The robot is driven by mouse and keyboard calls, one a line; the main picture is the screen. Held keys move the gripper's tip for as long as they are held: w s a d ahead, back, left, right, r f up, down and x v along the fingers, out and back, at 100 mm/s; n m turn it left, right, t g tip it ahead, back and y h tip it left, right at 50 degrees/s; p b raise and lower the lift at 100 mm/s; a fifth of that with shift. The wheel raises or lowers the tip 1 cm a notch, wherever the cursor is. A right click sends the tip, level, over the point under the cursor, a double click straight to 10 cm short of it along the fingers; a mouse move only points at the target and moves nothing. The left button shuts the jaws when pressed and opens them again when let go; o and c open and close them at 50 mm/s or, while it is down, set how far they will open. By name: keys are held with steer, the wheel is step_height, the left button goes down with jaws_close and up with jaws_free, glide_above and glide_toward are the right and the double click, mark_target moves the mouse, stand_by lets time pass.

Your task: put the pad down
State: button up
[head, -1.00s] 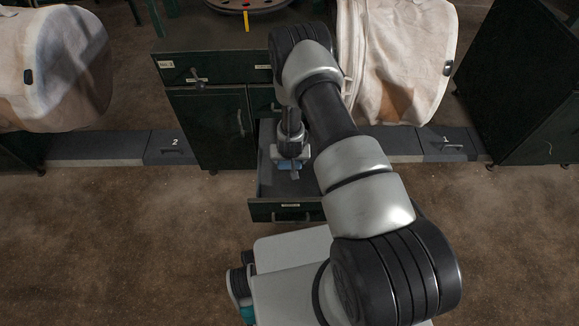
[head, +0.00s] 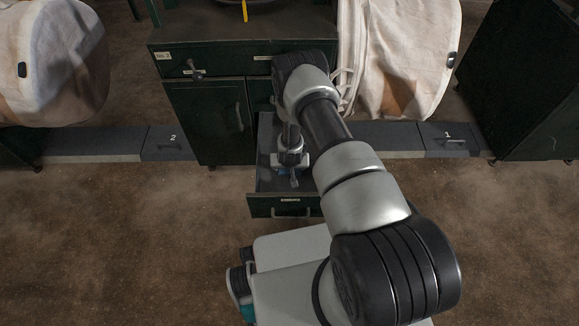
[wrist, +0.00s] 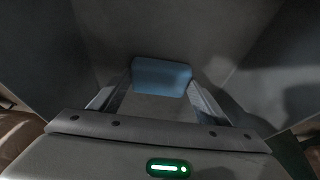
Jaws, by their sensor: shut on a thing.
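My gripper (wrist: 160,92) is shut on a blue pad (wrist: 161,76), which sits between its two fingers in the wrist view. In the head view my gripper (head: 294,172) is down inside the open drawer (head: 265,186) of the dark green cabinet. There the pad is mostly hidden by the gripper, with only a bit of blue showing. The grey drawer floor lies below the pad. I cannot tell whether the pad touches it.
The drawer's walls stand close around my gripper. Whitish bulk bags hang at the left (head: 52,65) and right (head: 400,60). Grey floor-level blocks marked 2 (head: 168,144) and 1 (head: 447,140) flank the cabinet.

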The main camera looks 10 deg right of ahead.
steer(key=o, duration=1)
steer(key=shift+o, duration=0.2)
